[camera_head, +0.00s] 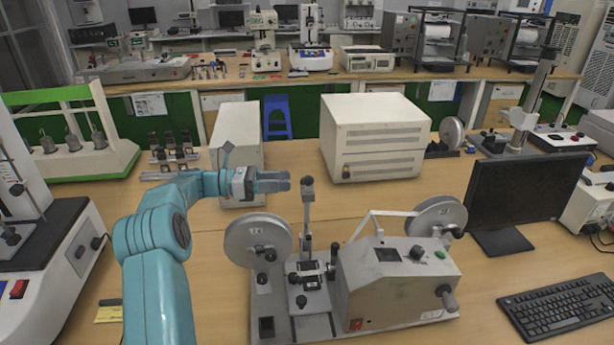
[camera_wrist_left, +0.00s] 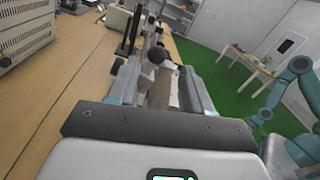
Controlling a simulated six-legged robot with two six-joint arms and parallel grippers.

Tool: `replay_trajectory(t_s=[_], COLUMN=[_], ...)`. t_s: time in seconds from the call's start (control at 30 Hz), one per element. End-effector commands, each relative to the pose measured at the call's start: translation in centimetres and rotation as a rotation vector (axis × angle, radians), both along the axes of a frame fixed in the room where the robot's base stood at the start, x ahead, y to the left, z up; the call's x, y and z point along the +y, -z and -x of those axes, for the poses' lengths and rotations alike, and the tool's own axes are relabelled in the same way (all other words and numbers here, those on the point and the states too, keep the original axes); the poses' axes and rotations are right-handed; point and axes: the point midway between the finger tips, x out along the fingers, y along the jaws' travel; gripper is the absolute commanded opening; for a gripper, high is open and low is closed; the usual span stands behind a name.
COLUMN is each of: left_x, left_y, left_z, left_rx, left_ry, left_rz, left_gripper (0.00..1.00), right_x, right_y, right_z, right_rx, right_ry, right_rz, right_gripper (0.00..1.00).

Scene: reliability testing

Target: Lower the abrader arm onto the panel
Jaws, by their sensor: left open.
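The abrader (camera_head: 400,275) is a grey box with two wheels, standing on a base plate at the front middle of the bench. Its arm (camera_head: 307,222) stands upright, with a dark round knob (camera_head: 307,183) on top. A small dark piece, perhaps the panel (camera_head: 311,274), sits low near the arm's foot; I cannot tell for sure. My left gripper (camera_head: 288,181) is open just left of the knob, at about its height. In the left wrist view the knob (camera_wrist_left: 159,55) shows between or just beyond the open fingers (camera_wrist_left: 158,88). Contact cannot be seen.
A monitor (camera_head: 525,195) and keyboard (camera_head: 560,305) stand to the right. White boxes (camera_head: 375,140) (camera_head: 237,140) stand behind. A white machine (camera_head: 55,260) is at left. One of my teal arms (camera_wrist_left: 298,80) shows at right in the wrist view.

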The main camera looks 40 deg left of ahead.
Motion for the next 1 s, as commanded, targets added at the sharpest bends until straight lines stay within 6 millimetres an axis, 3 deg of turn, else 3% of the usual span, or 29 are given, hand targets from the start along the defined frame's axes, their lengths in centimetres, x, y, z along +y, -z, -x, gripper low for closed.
replay_trajectory(t_s=[0.1, 0.3, 0.73, 0.9, 1.0], left_x=[-2.0, -3.9, -4.5, -4.5, -4.4], left_y=[-0.2, -0.1, 0.1, 0.1, 0.1], left_z=[-2.1, -4.5, -5.5, -5.4, -5.4], left_rx=[0.001, 0.001, 0.001, 0.001, 0.001], left_ry=[0.005, 0.003, 0.000, 0.000, 0.000], left_rz=[0.004, 0.003, 0.003, 0.003, 0.003], left_gripper=[0.50, 0.50, 0.50, 0.00, 0.00], right_x=[0.0, 0.0, 0.0, 0.0, 0.0], right_y=[-0.8, -1.4, -1.5, -1.5, -1.4], right_z=[0.0, 0.0, 0.0, 0.0, 0.0], right_rx=[0.000, 0.000, 0.000, 0.000, 0.000], right_ry=[-0.001, 0.000, -0.001, -0.001, -0.001], right_rz=[0.000, 0.000, 0.000, 0.000, 0.000], right_gripper=[0.43, 0.43, 0.43, 0.43, 0.43])
